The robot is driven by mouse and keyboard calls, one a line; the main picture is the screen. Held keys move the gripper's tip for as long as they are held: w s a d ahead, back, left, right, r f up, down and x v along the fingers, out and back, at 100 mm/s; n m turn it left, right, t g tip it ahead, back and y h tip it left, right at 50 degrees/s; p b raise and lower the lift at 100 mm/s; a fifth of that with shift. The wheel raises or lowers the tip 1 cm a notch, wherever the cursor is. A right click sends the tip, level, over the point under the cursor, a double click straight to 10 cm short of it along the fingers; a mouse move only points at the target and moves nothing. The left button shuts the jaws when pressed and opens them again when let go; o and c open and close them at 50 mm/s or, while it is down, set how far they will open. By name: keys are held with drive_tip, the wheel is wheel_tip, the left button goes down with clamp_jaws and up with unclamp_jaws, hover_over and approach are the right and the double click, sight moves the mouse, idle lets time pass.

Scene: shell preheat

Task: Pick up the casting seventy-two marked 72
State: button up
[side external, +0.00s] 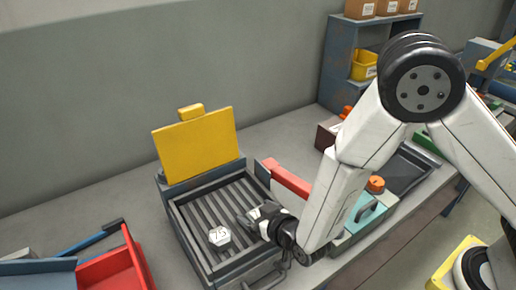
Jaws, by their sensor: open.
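A small pale casting (220,237) lies on the dark ribbed bed of the tray (180,222), near its front. Its dark mark starts with a 7; the second digit is too small to read surely and looks like a 5 or a 2. My gripper (249,221) is low over the tray, to the right of the casting and apart from it. It is open, and nothing shows between its fingers. My wrist hides part of the tray's right side.
A yellow raised plate (196,143) stands at the tray's back. A red bar (286,178) lies behind my wrist. A red bin (112,268) is at the lower left. A teal box (366,215) with an orange knob is at the right. Bare bench lies left of the tray.

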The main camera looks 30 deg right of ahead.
drive_tip(key=c, duration=1.2)
drive_tip(key=shift+r, duration=0.15)
drive_tip(key=shift+r, duration=4.9)
